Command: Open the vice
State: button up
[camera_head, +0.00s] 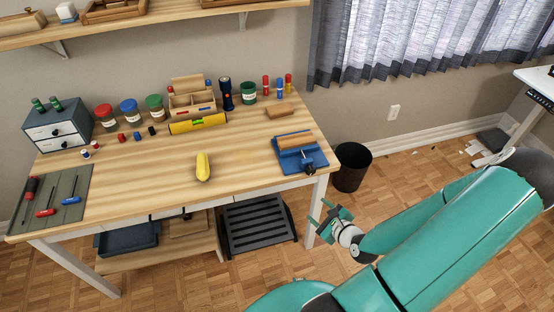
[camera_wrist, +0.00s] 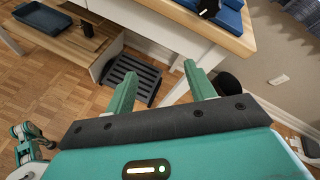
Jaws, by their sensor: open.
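The blue vice (camera_head: 293,160) sits at the right front corner of the wooden desk (camera_head: 140,185). A brown wooden block (camera_head: 295,140) lies across it, seemingly between its jaws. Its dark handle (camera_head: 309,169) is at the front, near the desk edge. In the wrist view, part of the vice (camera_wrist: 230,18) shows at the top, cut off by the frame. My gripper (camera_head: 327,214) is open and empty, off the desk's right front corner and below the top. Its two green fingers (camera_wrist: 161,68) are spread apart in the wrist view, touching nothing.
A yellow object (camera_head: 203,167) lies mid-desk, with a small wooden block (camera_head: 290,112) behind the vice. A black bin (camera_head: 352,167) stands on the floor right of the desk. A black slatted rack (camera_head: 259,222) is below the desk. Tools lie on a grey mat (camera_head: 72,184) at the left.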

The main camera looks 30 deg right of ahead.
jog(key=w+a+r+n+g+h, duration=0.1)
jog(key=w+r+n+g, duration=0.25)
jog(key=r+n, duration=0.5)
jog(key=w+a+r+n+g+h, duration=0.1)
jog(key=w+r+n+g+h, duration=0.1)
jog(key=r+n+g, duration=0.5)
jog(key=s+a+r+n+t+y, duration=0.1)
jog(key=a+r+n+t, duration=0.1)
jog(key=a+r+n, duration=0.7)
jog(key=shift+s+a+r, duration=0.35)
jog(key=shift+a+r, duration=1.15)
jog(key=shift+r, duration=0.9)
jog(key=shift+t, duration=0.25)
